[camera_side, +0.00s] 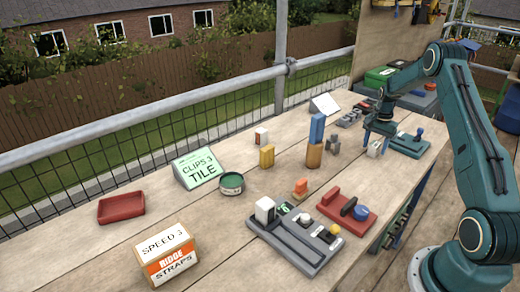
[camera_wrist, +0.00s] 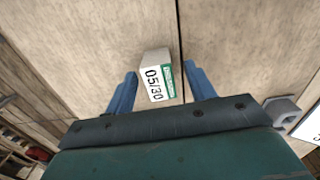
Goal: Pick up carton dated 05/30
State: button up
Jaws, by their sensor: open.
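The carton dated 05/30 (camera_wrist: 153,80) is a small white box with a green label strip. In the wrist view it stands on the wooden bench between my gripper's two blue fingers, with a gap on each side. My gripper (camera_wrist: 160,72) is open and empty, pointing down at it. In the side view my gripper (camera_side: 376,134) is at the far right part of the bench, and the white carton (camera_side: 375,149) shows partly under it. Its date cannot be read there.
A teal base with a blue knob (camera_side: 408,143) stands close right of the carton. A grey tray (camera_side: 305,260), red tray (camera_side: 121,208) and straps box (camera_side: 166,255) lie nearer the camera.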

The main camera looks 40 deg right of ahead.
aim_at(375, 144)
jog(key=c, duration=1)
jog(key=shift+c, duration=0.2)
notch_tip(375, 144, up, 20)
dwell(0.6)
